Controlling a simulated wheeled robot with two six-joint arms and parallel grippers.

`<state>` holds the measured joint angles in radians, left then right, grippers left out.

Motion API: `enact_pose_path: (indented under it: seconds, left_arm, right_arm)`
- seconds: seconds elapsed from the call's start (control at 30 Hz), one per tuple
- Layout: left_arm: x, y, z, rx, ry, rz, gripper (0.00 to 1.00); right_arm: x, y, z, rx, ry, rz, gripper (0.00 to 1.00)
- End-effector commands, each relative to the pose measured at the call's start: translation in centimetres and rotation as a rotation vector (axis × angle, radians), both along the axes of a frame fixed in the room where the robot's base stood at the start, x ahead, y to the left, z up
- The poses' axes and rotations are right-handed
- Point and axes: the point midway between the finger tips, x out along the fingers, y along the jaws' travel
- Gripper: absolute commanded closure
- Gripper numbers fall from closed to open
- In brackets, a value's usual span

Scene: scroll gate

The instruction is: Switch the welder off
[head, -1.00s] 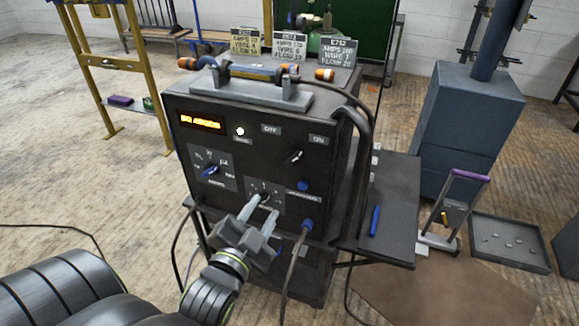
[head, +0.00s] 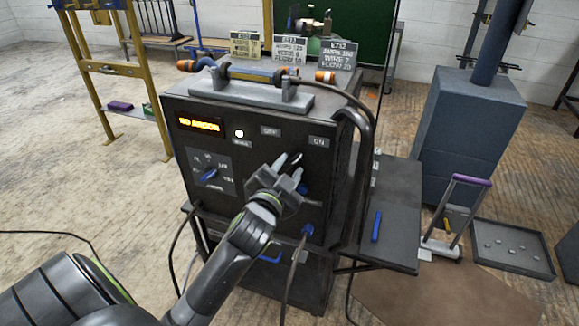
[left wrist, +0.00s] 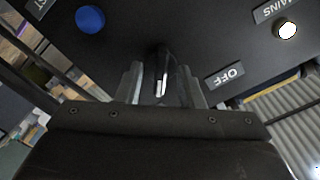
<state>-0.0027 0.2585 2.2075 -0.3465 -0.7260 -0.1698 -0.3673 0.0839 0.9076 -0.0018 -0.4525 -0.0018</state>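The welder (head: 185,158) is a black box in the middle of the head view, with a lit orange display (head: 199,124) and a lit white mains lamp (head: 239,133). Its black rotary switch (head: 297,158) sits below the OFF label (head: 270,131) and ON label (head: 319,141); its white mark leans up and right. My left gripper (head: 284,170) is at this switch. In the left wrist view, the switch lever (left wrist: 160,78) stands between the two fingers, which appear apart; contact is unclear. The OFF label (left wrist: 225,75) lies right of them. My right gripper is out of view.
A blue knob (head: 209,174) is on the panel's left, and another blue knob (left wrist: 90,18) shows in the left wrist view. A torch rests on top of the welder. A side shelf (head: 395,215) holds a blue pen. Cables hang at the front.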

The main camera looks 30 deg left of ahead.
Motion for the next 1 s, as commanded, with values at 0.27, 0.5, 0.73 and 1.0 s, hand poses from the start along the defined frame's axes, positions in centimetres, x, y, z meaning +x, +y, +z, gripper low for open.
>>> enact_pose_path:
  seconds: [0.27,0.5,0.73,1.0]
  left_arm:
    - [0.97,0.24,-0.01,-0.001,0.0,0.0,0.66]
    - [0.93,0.22,0.0,-0.001,0.0,0.0,0.78]
    - [0.93,0.21,-0.01,-0.001,0.0,0.0,1.0]
    - [0.93,0.2,0.04,-0.023,-0.005,-0.001,1.0]
  right_arm:
    - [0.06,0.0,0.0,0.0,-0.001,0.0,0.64]
    - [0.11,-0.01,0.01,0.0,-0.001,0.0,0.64]
    - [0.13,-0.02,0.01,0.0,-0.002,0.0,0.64]
    - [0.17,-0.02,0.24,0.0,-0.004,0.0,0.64]
